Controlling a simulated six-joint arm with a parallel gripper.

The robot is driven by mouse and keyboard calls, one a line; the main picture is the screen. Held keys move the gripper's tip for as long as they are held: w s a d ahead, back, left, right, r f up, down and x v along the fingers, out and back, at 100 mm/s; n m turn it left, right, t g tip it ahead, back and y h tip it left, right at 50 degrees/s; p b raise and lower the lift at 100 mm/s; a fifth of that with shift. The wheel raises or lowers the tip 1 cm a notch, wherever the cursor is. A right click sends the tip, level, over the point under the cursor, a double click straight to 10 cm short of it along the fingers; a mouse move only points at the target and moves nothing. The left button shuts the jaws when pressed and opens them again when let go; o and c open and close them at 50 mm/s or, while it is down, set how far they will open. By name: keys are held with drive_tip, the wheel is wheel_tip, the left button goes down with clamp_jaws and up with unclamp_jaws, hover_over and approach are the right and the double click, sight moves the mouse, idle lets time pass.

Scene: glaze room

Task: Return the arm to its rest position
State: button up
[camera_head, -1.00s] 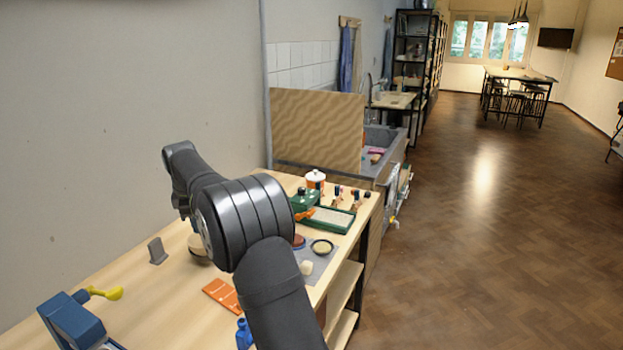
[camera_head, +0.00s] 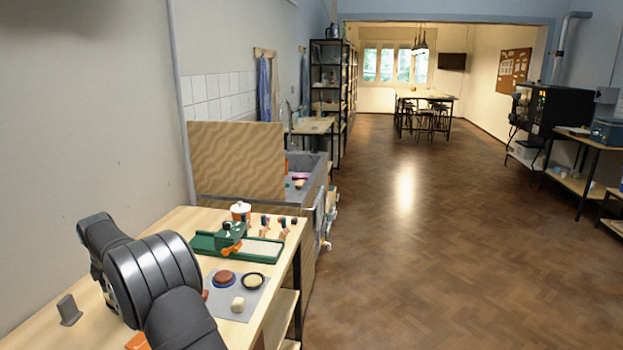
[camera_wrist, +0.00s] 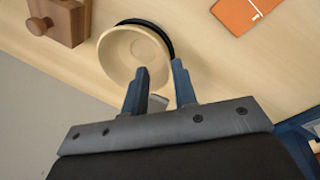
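My gripper (camera_wrist: 160,70) shows in the wrist view with its two dark blue-grey fingers apart. Nothing is held between them. A cream bowl (camera_wrist: 118,58) with a dark rim beside it lies beyond the fingertips, on the wooden table (camera_wrist: 200,45). I cannot tell the height of the gripper above the table. In the head view my bent arm is at the lower left, over the table; the gripper itself is hidden there.
In the wrist view a brown wooden block with a knob (camera_wrist: 62,18) and an orange packet (camera_wrist: 243,12) lie nearby. In the head view a green tray (camera_head: 203,247), a grey mat (camera_head: 225,308) and a small grey stand (camera_head: 68,310) are on the table. Open floor lies right.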

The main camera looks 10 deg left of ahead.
idle(0.3)
wheel_tip(320, 180, down, 3)
drive_tip(key=shift+r, duration=0.1)
drive_tip(key=v, duration=1.1)
drive_tip(key=x, duration=1.2)
drive_tip(key=shift+s+d, duration=0.1)
drive_tip(key=v, duration=0.3)
drive_tip(key=w+v, duration=0.1)
drive_tip(key=v, duration=0.1)
drive_tip(key=shift+w+a+r, duration=0.1)
drive_tip(key=shift+a+r, duration=0.05)
drive_tip(key=shift+a, duration=0.15)
drive_tip(key=w+d+r, duration=0.5)
drive_tip(key=d+r, duration=0.2)
drive_tip(key=d, duration=0.4)
drive_tip(key=s+a+f+m+h, duration=0.1)
drive_tip(key=s+a+f+m, duration=0.15)
drive_tip(key=s, duration=0.65)
drive_tip(key=s+a+f+m, duration=0.2)
drive_tip(key=s+a+m, duration=0.15)
drive_tip(key=s, duration=0.55)
drive_tip(key=s+a+f+n, duration=0.1)
drive_tip(key=s+a+f, duration=0.4)
drive_tip(key=a, duration=0.3)
drive_tip(key=shift+s+a+f+t, duration=0.3)
drive_tip(key=shift+s+f, duration=0.1)
drive_tip(key=shift+f, duration=0.15)
drive_tip(key=shift+o, duration=0.4)
